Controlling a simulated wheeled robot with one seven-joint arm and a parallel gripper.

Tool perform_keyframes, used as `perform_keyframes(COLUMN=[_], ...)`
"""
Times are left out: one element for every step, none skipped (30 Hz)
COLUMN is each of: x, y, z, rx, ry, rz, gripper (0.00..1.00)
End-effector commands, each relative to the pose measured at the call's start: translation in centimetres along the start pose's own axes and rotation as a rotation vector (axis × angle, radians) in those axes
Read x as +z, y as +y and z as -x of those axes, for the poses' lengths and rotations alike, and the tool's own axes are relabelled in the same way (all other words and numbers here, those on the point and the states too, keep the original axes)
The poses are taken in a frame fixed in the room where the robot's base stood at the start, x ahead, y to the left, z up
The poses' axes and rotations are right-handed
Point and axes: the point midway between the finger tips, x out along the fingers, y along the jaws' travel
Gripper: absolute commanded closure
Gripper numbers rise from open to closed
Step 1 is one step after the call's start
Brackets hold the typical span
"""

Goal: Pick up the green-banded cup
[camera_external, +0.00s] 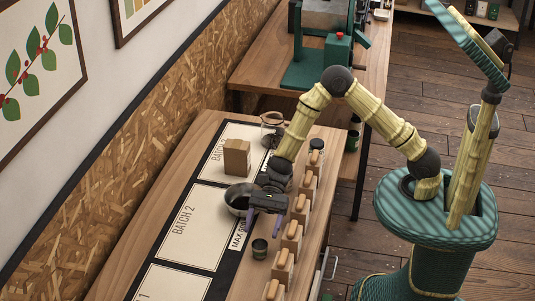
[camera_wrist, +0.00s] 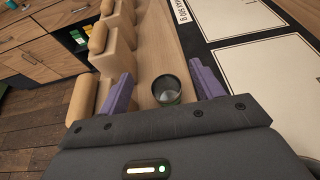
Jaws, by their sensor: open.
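A small dark cup with a greenish tint (camera_external: 259,248) stands upright on the wooden bench, to the right of the black mat's edge. It also shows in the wrist view (camera_wrist: 167,92), in line with the gap between my two purple fingers. Any band on it is too small to make out clearly. My gripper (camera_external: 263,226) is open and empty. It points downward above the bench, with its fingertips a little above and beyond the cup in the external view. The fingers show apart at both sides of the cup in the wrist view (camera_wrist: 163,90).
A cardboard-brown box (camera_external: 237,158) and a glass vessel (camera_external: 272,122) stand farther back. Several wooden blocks with rounded tops (camera_external: 292,236) line the bench's right edge.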

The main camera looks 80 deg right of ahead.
Motion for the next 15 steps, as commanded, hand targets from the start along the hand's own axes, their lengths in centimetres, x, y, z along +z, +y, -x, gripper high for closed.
perform_keyframes(x=[0.0, -0.1, -0.3, -0.6, -0.9, -1.4, -1.7, -2.1, -2.5, -2.8, -3.0, -3.1, -3.2, -3.2, -3.2], y=[0.0, 0.0, 0.0, 0.0, 0.0, 0.0, 0.0, 0.0, 0.0, 0.0, 0.0, 0.0, 0.0, -0.1, -0.1], z=[0.0, 0.0, -0.1, -0.2, -0.4, -0.6, -0.7, -0.8, -1.0, -1.1, -1.2, -1.3, -1.3, -1.3, -1.3], rx=[0.0, 0.0, 0.0, 0.001, 0.001, 0.002, 0.002, 0.002, 0.001, 0.001, 0.0, 0.0, 0.0, 0.0, 0.0], ry=[0.0, 0.0, 0.0, 0.0, 0.0, 0.001, 0.001, 0.001, 0.001, 0.0, 0.0, 0.0, 0.0, 0.0, 0.0], rz=[0.0, -0.001, -0.001, -0.001, -0.001, -0.003, -0.003, -0.002, -0.004, -0.003, -0.001, -0.001, 0.0, 0.0, 0.001], gripper=[0.34, 0.34, 0.34, 0.34, 0.34, 0.34, 0.34, 0.34, 0.34, 0.34, 0.34, 0.34, 0.34, 0.34, 0.34])
